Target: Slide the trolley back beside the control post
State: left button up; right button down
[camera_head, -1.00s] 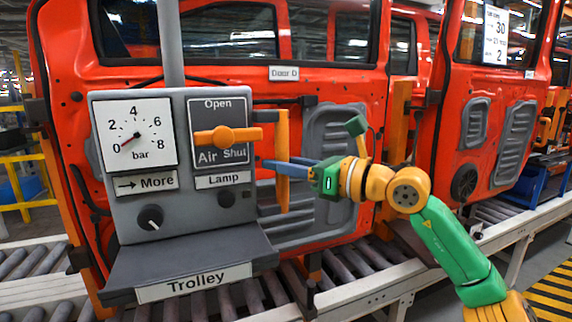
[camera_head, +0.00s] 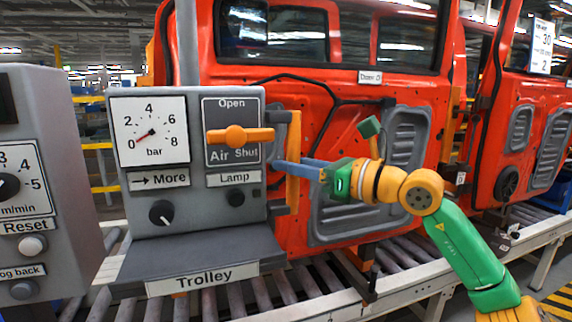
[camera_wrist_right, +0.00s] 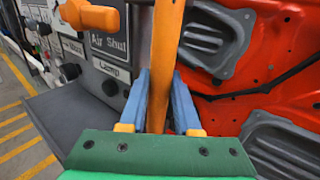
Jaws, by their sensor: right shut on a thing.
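The trolley (camera_head: 130,209) is a grey box with a dial reading near 0 bar, an orange lever, a knob and a front shelf labelled Trolley. Its upright orange handle (camera_head: 294,185) is on its right side. My right gripper (camera_head: 283,168) is shut on this handle; in the right wrist view the blue fingers lie on both sides of the handle (camera_wrist_right: 167,40). The control post (camera_head: 70,140) is a grey panel with a dial marked m/min and buttons, cut off at the left edge. A gap separates it from the trolley. My left gripper is not in view.
Red car doors (camera_head: 340,110) hang behind and to the right of the trolley. A roller conveyor (camera_head: 325,285) runs below them. A yellow rail (camera_head: 103,170) shows in the gap between post and trolley.

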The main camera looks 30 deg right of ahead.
jog(key=shift+s+d+r, duration=0.15)
jog(key=shift+s+d, duration=0.05)
jog(key=shift+d, duration=0.65)
jog(key=c, duration=0.6)
grip_release()
jog(key=shift+d, duration=0.3)
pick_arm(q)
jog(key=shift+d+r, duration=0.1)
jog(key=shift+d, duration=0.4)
pick_arm(e)
jog(key=shift+w+a, duration=0.1)
jog(key=shift+a, duration=0.25)
pick_arm(q)
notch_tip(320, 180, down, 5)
jog(key=b, duration=0.4)
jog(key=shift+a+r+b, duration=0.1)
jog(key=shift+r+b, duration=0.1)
jog(key=shift+b, duration=0.15)
pick_arm(e)
jog(key=v, duration=0.7)
